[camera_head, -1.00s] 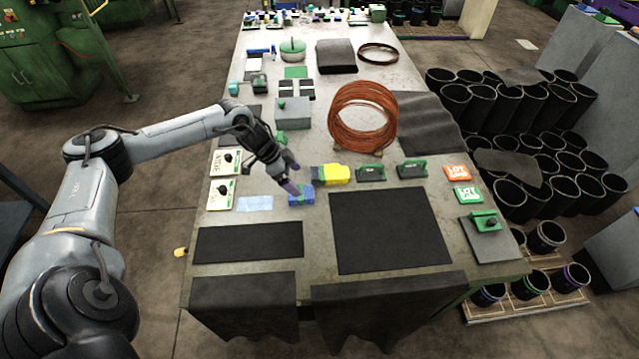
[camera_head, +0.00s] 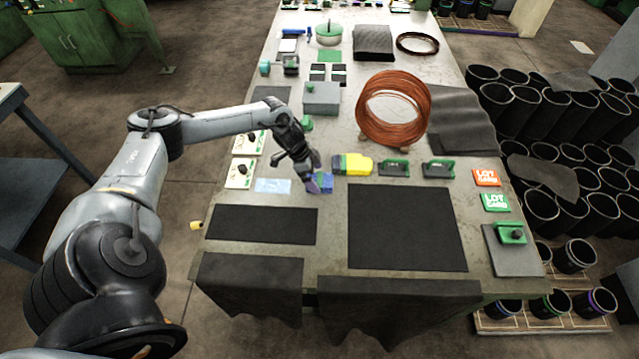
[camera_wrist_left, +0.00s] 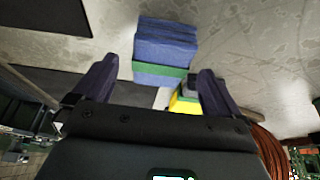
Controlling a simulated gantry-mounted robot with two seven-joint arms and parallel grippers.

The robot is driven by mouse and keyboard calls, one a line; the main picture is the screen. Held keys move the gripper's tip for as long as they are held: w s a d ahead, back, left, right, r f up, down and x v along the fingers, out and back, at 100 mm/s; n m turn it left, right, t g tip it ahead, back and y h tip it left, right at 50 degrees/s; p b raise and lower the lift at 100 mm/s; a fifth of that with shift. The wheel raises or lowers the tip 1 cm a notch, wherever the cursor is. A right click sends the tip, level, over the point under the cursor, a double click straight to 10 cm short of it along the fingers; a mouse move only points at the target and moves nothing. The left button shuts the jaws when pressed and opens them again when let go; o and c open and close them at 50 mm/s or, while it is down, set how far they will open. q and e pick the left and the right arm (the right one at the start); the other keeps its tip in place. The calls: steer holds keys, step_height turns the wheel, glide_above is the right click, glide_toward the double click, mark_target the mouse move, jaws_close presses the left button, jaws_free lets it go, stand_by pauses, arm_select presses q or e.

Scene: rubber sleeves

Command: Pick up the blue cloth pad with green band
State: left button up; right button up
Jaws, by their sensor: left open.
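The blue cloth pad with green band (camera_head: 326,181) lies on the grey table, left of the yellow gloves. In the left wrist view the pad (camera_wrist_left: 165,42) shows as a folded blue stack with a green band along its lower part. My left gripper (camera_head: 313,174) is at the pad's left side, and one finger covers part of the pad in the head view. In the left wrist view this gripper (camera_wrist_left: 158,68) is open, with the green-banded end between and just beyond its dark fingertips. Contact cannot be told. My right gripper is out of view.
Yellow gloves (camera_head: 353,164) lie close to the right of the pad. A light blue sheet (camera_head: 272,186) lies to its left. Black mats (camera_head: 262,225) lie in front. A copper wire coil (camera_head: 364,118) stands behind to the right.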

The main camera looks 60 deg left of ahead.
arm_select(q)
steer(key=shift+x, duration=1.25)
steer(key=shift+c, duration=0.2)
steer(key=c, duration=1)
steer(key=shift+r, duration=0.75)
step_height(320, 180, up, 3)
steer(key=shift+f, duration=0.15)
steer(key=w+d+r, duration=0.1)
steer(key=d+r, duration=0.1)
steer(key=d, duration=0.1)
steer(key=w+d+r+p, duration=0.1)
steer(key=d+r, duration=0.1)
steer(key=d, duration=0.2)
steer(key=w+d+r, duration=0.1)
steer(key=d+r, duration=0.2)
steer(key=d, duration=0.1)
steer(key=shift+w+p, duration=0.35)
steer(key=shift+w, duration=0.05)
